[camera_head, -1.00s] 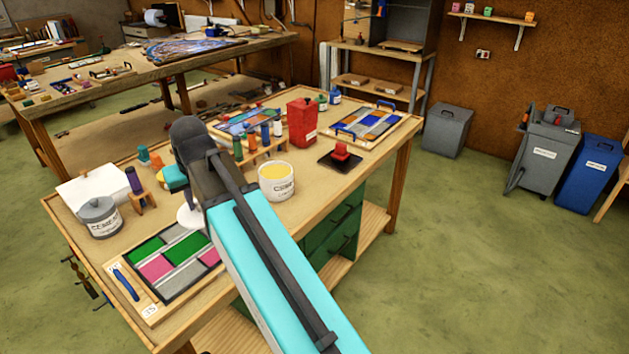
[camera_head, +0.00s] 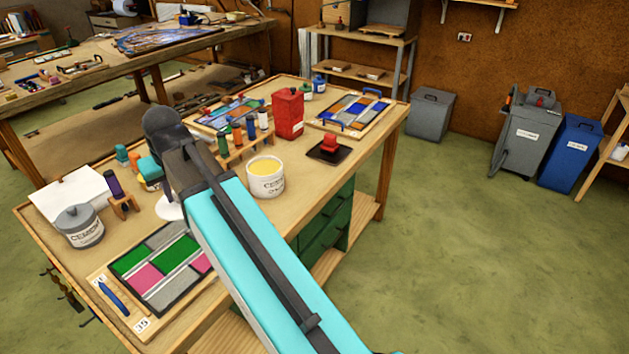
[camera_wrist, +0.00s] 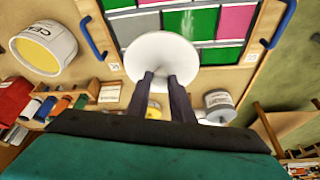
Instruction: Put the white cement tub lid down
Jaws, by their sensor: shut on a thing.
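The white cement tub lid (camera_wrist: 160,55) is a round disc held in my gripper (camera_wrist: 165,78), whose two dark fingers are shut on its middle. In the head view a sliver of the lid (camera_head: 169,208) shows beside my arm, near the far edge of the green and pink panel (camera_head: 160,262); my fingers are hidden there. Whether the lid touches anything below cannot be told. The open white cement tub (camera_head: 266,178), with yellow contents, stands on the bench to the right; it also shows in the wrist view (camera_wrist: 42,50).
A grey lidded cement tub (camera_head: 79,227) stands at the bench's left. A rack of bottles (camera_head: 240,148), a red canister (camera_head: 287,112) and a red block on a black pad (camera_head: 329,149) stand farther back. Bare bench top (camera_head: 294,173) lies right of the white tub.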

